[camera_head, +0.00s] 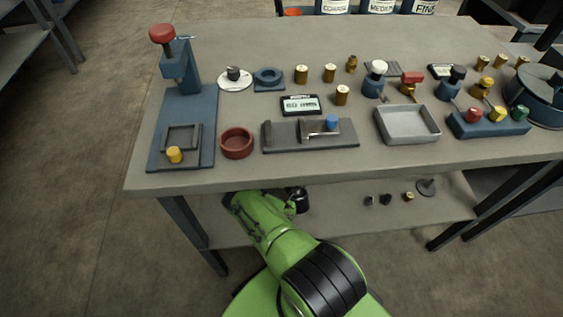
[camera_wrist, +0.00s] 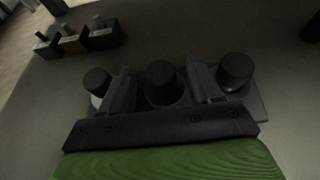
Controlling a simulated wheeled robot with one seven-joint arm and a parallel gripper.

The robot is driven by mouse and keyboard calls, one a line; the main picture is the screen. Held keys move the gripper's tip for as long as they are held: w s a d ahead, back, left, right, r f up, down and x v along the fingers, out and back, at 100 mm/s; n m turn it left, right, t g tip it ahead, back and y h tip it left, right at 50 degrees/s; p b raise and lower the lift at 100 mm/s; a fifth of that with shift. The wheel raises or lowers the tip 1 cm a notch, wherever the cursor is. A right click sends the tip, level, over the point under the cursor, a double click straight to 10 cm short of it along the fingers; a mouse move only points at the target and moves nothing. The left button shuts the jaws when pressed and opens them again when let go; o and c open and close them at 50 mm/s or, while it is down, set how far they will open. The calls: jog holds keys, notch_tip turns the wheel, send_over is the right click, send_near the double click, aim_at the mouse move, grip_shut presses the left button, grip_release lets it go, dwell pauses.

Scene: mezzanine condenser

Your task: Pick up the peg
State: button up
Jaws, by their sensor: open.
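Three dark round-topped pegs stand in a row on a grey base (camera_wrist: 262,107) in the wrist view: a left peg (camera_wrist: 97,80), a middle peg (camera_wrist: 161,82) and a right peg (camera_wrist: 235,70). The frames do not show which one the task means. My gripper (camera_wrist: 162,70) is open, with one finger on each side of the middle peg. I cannot tell whether the fingers touch it. The lower part of the pegs is partly hidden by my gripper. In the head view my arm reaches under the tabletop's front edge, which hides the pegs.
Several small blocks with knobs (camera_wrist: 72,41) stand at the upper left of the wrist view. In the head view the tabletop (camera_head: 240,45) carries a press (camera_head: 186,110), a red dish (camera_head: 236,143) and a grey tray (camera_head: 408,138). The lower shelf (camera_head: 345,212) holds small parts at right.

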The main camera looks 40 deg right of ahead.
jog(key=shift+s+r, duration=0.15)
jog(key=shift+s, duration=0.05)
jog(key=c, duration=1.1)
jog(key=shift+c, duration=0.2)
